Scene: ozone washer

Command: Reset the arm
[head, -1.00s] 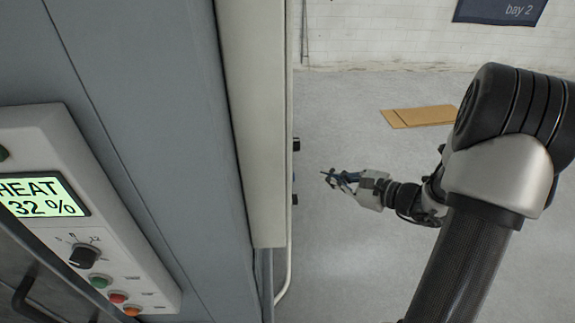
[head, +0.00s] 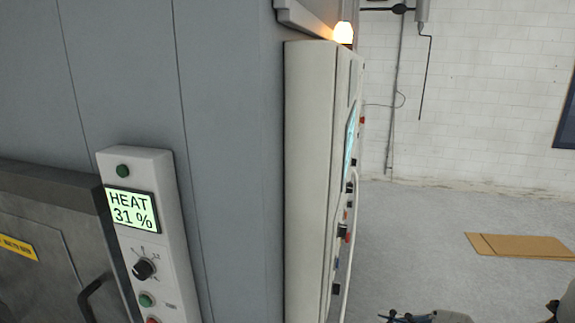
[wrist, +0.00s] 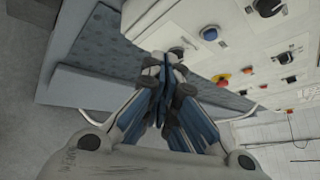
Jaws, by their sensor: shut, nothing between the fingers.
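My gripper (wrist: 163,75) shows in the wrist view with its blue-and-grey fingers closed together and nothing between them. A control panel (wrist: 190,20) with several knobs and buttons lies beyond the fingertips; I cannot tell from this view whether they touch it. In the head view only the top of my gripper (head: 392,316) shows at the bottom edge, right of the tall cream cabinet (head: 310,180). Most of my arm is below the frame.
The grey washer body (head: 225,150) fills the left, with a small panel (head: 150,235) reading HEAT 31 % and a door handle (head: 92,290). An amber lamp (head: 343,32) glows above the cabinet. Flat cardboard (head: 520,246) lies on the otherwise clear floor (head: 430,215).

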